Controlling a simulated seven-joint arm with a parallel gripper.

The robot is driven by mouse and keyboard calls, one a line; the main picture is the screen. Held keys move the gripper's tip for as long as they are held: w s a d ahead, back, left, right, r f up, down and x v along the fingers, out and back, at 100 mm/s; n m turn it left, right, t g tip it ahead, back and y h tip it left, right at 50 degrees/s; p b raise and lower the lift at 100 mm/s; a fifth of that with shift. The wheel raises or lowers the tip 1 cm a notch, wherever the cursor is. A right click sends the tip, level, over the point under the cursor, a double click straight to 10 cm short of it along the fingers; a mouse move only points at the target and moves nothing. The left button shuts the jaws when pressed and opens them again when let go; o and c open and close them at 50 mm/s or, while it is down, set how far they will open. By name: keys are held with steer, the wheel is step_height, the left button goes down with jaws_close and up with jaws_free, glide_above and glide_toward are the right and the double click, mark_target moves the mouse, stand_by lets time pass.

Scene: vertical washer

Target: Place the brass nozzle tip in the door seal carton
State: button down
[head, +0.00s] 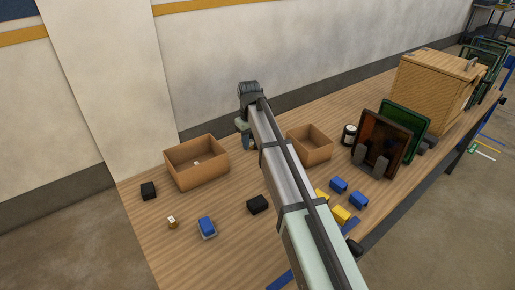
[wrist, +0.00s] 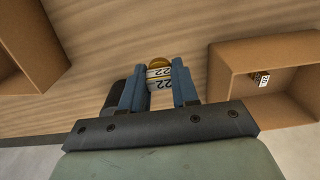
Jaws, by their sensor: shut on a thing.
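My gripper (head: 245,143) is over the back of the table, between two open cardboard cartons. In the wrist view its two blue fingers (wrist: 159,90) are shut on a small brass piece with white bands marked 22, the nozzle tip (wrist: 159,64). The head view does not show this piece clearly. The left carton (head: 207,177) holds a small labelled piece (head: 196,162); in the wrist view this carton (wrist: 228,92) is at the right. The other carton (head: 309,157) is at the left in the wrist view (wrist: 22,75). I cannot read which is the door seal carton.
A small labelled brass piece (head: 172,223), a blue block on a tray (head: 207,227) and black blocks (head: 257,204) (head: 148,190) lie in front. Blue and yellow blocks (head: 341,214), a dark jar (head: 349,135), racked panels (head: 384,140) and a wooden box (head: 432,88) are right.

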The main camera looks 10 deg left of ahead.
mark_target(309, 146)
steer(key=w+d+r+m, duration=0.1)
steer(key=w+d, duration=0.5)
steer(key=d, duration=0.5)
steer(key=w+d+r+m, duration=0.1)
steer(key=w+d, duration=0.4)
steer(key=d, duration=0.7)
steer(key=f, duration=0.3)
steer(key=f+n, duration=0.1)
steer(key=f, duration=0.3)
steer(key=f+n, duration=0.1)
steer(key=f, duration=0.2)
steer(key=shift+w+a+f, duration=0.1)
steer(key=shift+a+f, duration=0.15)
steer(key=shift+f, duration=0.15)
steer(key=c, duration=0.8)
jaws_free()
steer(key=shift+c, duration=0.2)
step_height(309, 146, up, 12)
steer(key=shift+r, duration=0.2)
